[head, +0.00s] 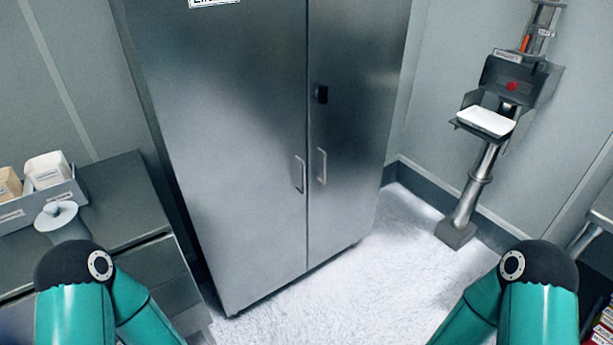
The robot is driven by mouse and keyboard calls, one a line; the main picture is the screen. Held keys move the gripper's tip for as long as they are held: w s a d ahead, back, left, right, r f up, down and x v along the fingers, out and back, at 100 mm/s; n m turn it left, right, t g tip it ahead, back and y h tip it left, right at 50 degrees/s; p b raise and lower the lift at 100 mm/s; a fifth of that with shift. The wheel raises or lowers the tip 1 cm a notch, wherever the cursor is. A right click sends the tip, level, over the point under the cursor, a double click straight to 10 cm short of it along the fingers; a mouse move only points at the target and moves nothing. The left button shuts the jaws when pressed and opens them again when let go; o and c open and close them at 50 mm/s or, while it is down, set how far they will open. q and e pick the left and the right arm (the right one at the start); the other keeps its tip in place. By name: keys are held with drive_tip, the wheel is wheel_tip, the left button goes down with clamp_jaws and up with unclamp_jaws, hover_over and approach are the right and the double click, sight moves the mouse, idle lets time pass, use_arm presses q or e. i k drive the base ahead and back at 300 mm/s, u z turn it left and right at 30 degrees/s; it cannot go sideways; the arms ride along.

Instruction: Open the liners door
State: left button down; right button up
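A tall grey metal cabinet (235,130) with two doors stands in the middle of the head view. Both doors look shut, with a narrow seam between them. The left door has a vertical handle (299,174) near the seam, and the right door has a matching handle (321,166). A white label (213,3) at the top of the left door is cut off by the picture edge. Only my teal arm links show at the lower left and lower right. Neither gripper is in view.
A grey counter (118,197) with a bin of containers (50,201) and a pale round-topped object (60,218) stands at left. A post-mounted station with a white tray (486,121) stands at right. White powder-like floor (350,285) in front of the cabinet is clear.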

sight(225, 80)
drive_tip(key=u, duration=0.05)
drive_tip(key=i, duration=0.9)
drive_tip(key=z, duration=0.1)
